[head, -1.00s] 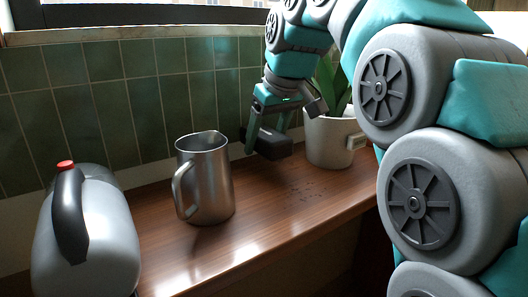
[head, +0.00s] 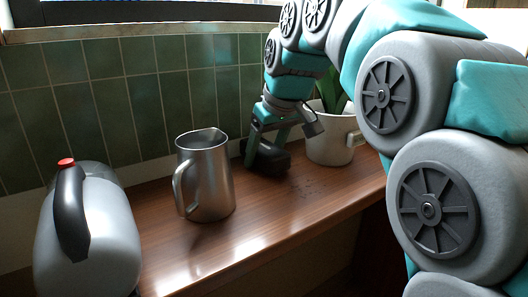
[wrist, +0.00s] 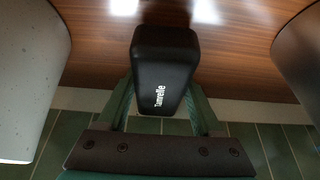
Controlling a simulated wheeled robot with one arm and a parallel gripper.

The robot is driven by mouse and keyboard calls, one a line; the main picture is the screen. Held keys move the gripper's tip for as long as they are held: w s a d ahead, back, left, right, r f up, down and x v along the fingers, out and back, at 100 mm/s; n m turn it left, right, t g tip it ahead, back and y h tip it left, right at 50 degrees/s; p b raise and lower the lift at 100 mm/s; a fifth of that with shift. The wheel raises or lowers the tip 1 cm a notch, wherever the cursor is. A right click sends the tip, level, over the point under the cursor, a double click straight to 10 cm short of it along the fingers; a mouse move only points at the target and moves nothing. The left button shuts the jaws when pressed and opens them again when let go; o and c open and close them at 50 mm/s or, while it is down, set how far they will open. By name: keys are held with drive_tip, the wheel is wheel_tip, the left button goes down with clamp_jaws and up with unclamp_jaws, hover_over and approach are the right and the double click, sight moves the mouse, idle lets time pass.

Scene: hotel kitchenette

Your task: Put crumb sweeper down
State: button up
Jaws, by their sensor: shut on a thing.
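The crumb sweeper (head: 271,162) is a small black block with rounded edges and white lettering. It is at the back of the wooden counter, between the metal pitcher and the plant pot. My gripper (head: 266,149) is shut on it from above, with one green finger on each side. The wrist view shows the sweeper (wrist: 165,70) between the fingers of my gripper (wrist: 165,102). Its underside is at or very near the counter top; I cannot tell whether it touches.
A metal pitcher (head: 206,178) stands left of the sweeper, and a white plant pot (head: 328,140) stands close on its right. A grey kettle (head: 105,235) is at the front left. The tiled wall (head: 130,100) is close behind.

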drive_tip(key=shift+f, duration=0.2)
drive_tip(key=o, duration=1.2)
drive_tip(key=shift+s+f, duration=0.1)
drive_tip(key=shift+f, duration=0.1)
drive_tip(key=shift+r, duration=0.1)
drive_tip(key=shift+r, duration=0.3)
drive_tip(key=shift+s+r, duration=0.15)
drive_tip(key=shift+r, duration=0.2)
drive_tip(key=p+v, duration=0.1)
drive_tip(key=v, duration=1)
drive_tip(key=shift+d+r, duration=0.2)
